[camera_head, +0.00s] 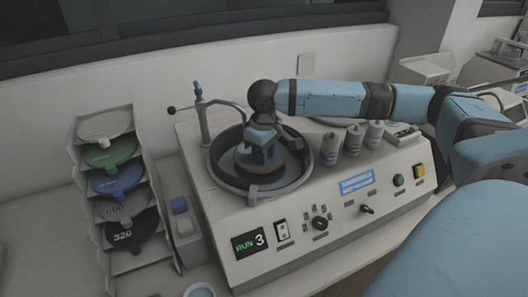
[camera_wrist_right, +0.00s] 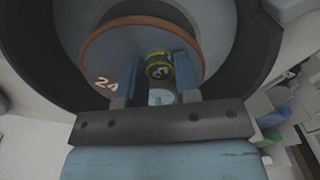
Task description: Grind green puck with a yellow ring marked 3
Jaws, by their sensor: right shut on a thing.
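The green puck with a yellow ring (camera_wrist_right: 160,65) shows between the blue fingers of my right gripper (camera_wrist_right: 160,82). A dark mark is on its face, looking like a 3 but turned and small. My right gripper (camera_head: 262,150) is shut on it, low over the brown-edged grinding disc (camera_wrist_right: 112,47) in the left dark bowl (camera_head: 221,178) of the machine. White digits starting 24 show on the disc. I cannot tell whether the puck touches the disc. In the head view the fingers hide the puck. The machine's display (camera_head: 249,243) reads RUN 3. My left gripper is not in view.
A rack (camera_head: 154,190) of coloured discs stands at the left. A tap (camera_head: 203,118) rises behind the bowl. Several bottles (camera_head: 330,149) stand right of it. Switches, a knob (camera_head: 320,223), a green button (camera_head: 398,181) and a yellow-framed switch (camera_head: 419,172) line the front panel.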

